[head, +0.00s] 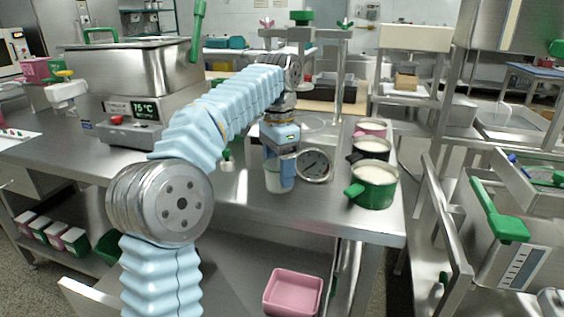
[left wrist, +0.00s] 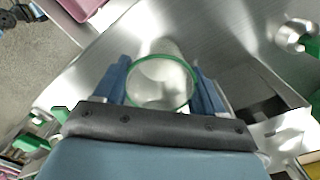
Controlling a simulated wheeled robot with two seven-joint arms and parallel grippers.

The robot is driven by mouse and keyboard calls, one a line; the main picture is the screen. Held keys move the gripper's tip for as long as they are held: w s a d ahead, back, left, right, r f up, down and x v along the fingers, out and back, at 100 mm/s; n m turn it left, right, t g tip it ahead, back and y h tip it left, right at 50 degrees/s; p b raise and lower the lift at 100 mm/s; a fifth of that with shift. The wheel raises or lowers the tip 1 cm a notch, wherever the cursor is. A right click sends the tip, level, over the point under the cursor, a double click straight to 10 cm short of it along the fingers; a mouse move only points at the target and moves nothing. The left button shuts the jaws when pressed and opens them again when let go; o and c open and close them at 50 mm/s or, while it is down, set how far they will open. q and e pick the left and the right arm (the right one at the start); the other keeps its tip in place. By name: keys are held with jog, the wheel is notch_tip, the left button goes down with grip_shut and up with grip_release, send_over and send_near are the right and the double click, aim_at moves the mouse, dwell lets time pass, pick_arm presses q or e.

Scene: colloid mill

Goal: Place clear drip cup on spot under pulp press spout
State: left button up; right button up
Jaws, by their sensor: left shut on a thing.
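My left gripper (head: 281,160) reaches over the steel table with its fingers pointing down. It is shut on the clear drip cup (head: 274,182), which shows below and beside the blue finger. In the left wrist view the cup's green rim (left wrist: 163,106) sits between the two blue fingers (left wrist: 162,85), and the cup looks empty. The cup is near the table's front edge; I cannot tell whether it touches the top. A press-like frame (head: 300,34) with a green top and pink and green knobs stands behind my arm. Its spout and the spot are not clearly visible. My right gripper is not in view.
A green pot (head: 373,190) and darker pots (head: 371,148) stand on the right. A heated steel tank (head: 135,70) is on the left. A pink bin (head: 293,292) lies below. The table front (head: 240,190) is mostly clear.

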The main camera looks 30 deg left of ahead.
pick_arm(q)
jog(key=w+p, duration=0.2)
jog(key=w, duration=0.1)
jog(key=shift+a+r, duration=0.1)
jog(key=shift+a, duration=0.25)
jog(key=shift+s+f+b, duration=0.2)
jog(key=shift+f+b, duration=0.8)
jog(key=shift+r, duration=0.15)
jog(key=o, duration=0.7)
jog(key=shift+o, duration=0.2)
